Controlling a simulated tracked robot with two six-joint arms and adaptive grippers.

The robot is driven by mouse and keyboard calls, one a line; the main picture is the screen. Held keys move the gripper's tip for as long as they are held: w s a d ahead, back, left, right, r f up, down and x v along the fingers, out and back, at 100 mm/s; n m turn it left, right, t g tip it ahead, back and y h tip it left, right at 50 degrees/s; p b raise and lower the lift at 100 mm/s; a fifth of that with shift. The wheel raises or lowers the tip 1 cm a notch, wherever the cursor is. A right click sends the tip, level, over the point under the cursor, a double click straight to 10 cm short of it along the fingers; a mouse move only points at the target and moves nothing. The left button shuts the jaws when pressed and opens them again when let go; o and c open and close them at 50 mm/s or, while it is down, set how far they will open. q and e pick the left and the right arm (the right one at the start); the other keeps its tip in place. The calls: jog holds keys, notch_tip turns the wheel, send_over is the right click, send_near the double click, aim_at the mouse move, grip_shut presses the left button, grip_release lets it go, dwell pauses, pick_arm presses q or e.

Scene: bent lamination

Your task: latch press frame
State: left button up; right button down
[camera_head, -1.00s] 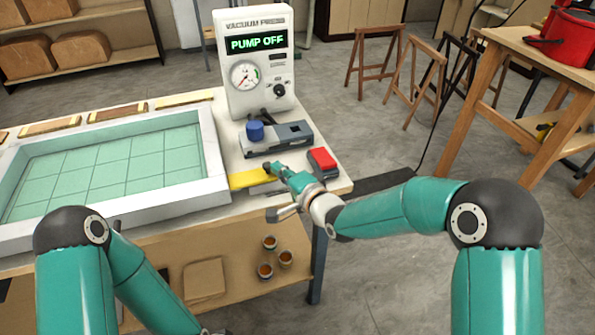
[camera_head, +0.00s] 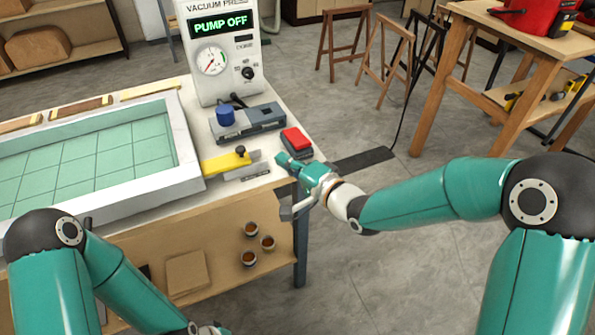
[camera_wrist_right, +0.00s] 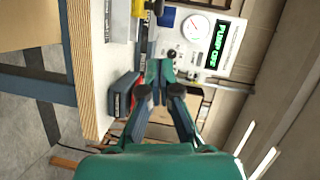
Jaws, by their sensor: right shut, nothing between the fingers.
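The white press frame (camera_head: 190,145) surrounds a teal gridded bed (camera_head: 90,155) on the bench at the left. A yellow latch bar (camera_head: 215,164) with a black knob (camera_head: 240,152) lies at the frame's right edge, with a grey metal piece beside it. The yellow piece also shows in the right wrist view (camera_wrist_right: 138,8). My right gripper (camera_head: 283,160) is shut and empty, right of the latch and apart from it, near the bench's right edge. It also shows in the right wrist view (camera_wrist_right: 160,68).
The vacuum press unit (camera_head: 222,85) stands behind, reading PUMP OFF. A grey device with a blue knob (camera_head: 225,116) sits before it. A red-topped switch box (camera_head: 297,143) is close to my right gripper. Several small cups (camera_head: 268,242) stand on the lower shelf.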

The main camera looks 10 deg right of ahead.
jog(key=shift+v, duration=2.05)
